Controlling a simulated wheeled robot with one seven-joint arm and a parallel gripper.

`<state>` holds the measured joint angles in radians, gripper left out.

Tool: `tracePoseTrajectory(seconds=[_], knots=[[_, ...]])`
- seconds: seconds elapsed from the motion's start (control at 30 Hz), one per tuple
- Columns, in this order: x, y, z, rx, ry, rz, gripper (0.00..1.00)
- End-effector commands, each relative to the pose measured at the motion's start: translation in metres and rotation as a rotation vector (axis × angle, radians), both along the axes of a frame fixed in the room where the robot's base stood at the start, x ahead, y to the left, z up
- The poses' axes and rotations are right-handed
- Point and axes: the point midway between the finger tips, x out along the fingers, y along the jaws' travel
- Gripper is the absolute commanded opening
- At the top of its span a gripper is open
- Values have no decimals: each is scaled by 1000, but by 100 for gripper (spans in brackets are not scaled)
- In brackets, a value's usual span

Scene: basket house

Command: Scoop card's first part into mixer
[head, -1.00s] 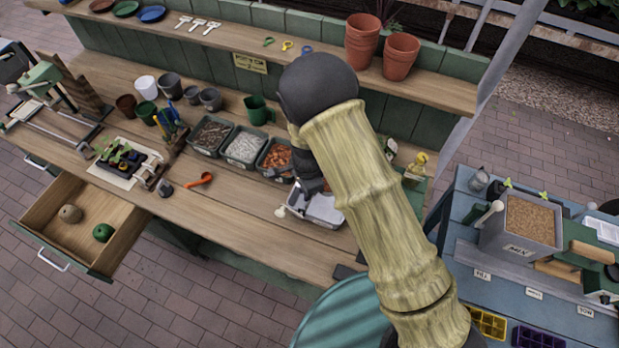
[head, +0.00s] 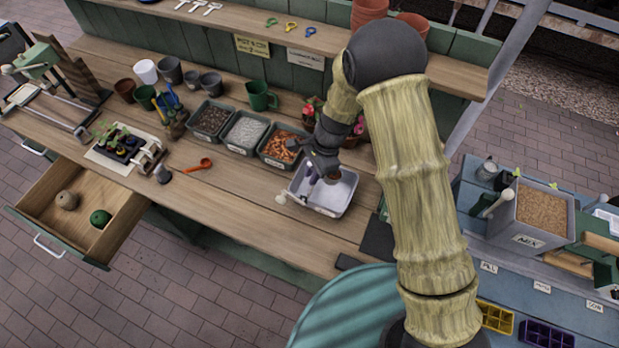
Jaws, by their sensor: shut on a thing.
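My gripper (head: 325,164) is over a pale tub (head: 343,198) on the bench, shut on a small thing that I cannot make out. The arm hides part of it. Left of the tub stand three green bins with dark bits (head: 211,119), white grains (head: 244,132) and orange-brown chips (head: 281,147). An orange scoop (head: 203,164) lies on the bench. A yellowish card (head: 251,46) and a pale card (head: 305,58) hang on the back wall; their text is too small to read surely. I cannot tell which vessel is the mixer.
An open drawer (head: 75,215) holds two balls. A grey box marked MIX (head: 525,238) with brown grains stands on the blue table at right. A green jug (head: 260,95) and several pots stand behind the bins. The front of the bench is mostly clear.

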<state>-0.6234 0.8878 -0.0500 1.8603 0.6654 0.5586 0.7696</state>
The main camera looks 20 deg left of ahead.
Motion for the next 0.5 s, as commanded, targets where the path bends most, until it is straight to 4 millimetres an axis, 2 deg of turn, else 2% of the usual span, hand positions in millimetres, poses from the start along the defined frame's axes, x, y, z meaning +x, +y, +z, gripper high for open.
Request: tracePoseTrajectory(seconds=[0.03,0.2,0.5], knots=[[3,-3,-5,24,25,-7,0],[9,-8,-5,115,116,-7,0],[20,-20,1,275,279,-5,0]])
